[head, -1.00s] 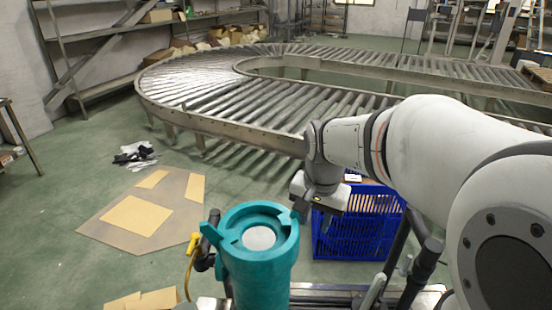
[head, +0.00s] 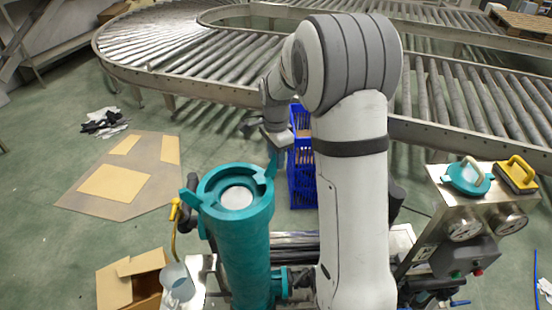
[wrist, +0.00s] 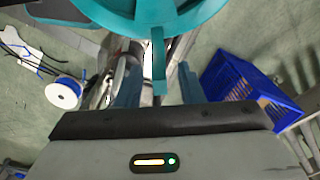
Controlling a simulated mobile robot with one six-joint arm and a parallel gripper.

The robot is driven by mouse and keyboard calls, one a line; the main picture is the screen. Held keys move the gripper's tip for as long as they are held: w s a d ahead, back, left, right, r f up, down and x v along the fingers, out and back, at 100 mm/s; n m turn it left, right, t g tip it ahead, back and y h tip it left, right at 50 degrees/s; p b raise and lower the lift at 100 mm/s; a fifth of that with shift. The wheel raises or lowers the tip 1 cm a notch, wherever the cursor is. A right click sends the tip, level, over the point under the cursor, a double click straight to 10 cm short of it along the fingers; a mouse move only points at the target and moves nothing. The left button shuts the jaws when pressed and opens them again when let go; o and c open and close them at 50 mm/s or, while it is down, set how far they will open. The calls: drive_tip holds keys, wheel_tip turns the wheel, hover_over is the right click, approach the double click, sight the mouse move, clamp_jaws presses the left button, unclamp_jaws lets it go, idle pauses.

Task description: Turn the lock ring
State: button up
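A teal lock ring (head: 207,190) sits on top of an upright teal cylinder (head: 243,255), with a pale round disc (head: 237,197) in its opening. A teal lug stands up at the ring's right side. My gripper (head: 273,150) is at this lug, coming from behind and to the right. In the wrist view the ring (wrist: 200,12) fills the top edge and its tab (wrist: 158,65) points down between my two fingers (wrist: 158,88). The fingers look apart, with a gap on each side of the tab. My arm hides part of the cylinder's surroundings.
A blue crate (head: 301,185) stands on the floor behind the cylinder. An open cardboard box (head: 115,287) and clear jug (head: 178,283) are at lower left. A roller conveyor (head: 450,95) runs behind.

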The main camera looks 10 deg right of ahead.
drive_tip(key=shift+f, duration=0.95)
drive_tip(key=shift+c, duration=0.4)
clamp_jaws()
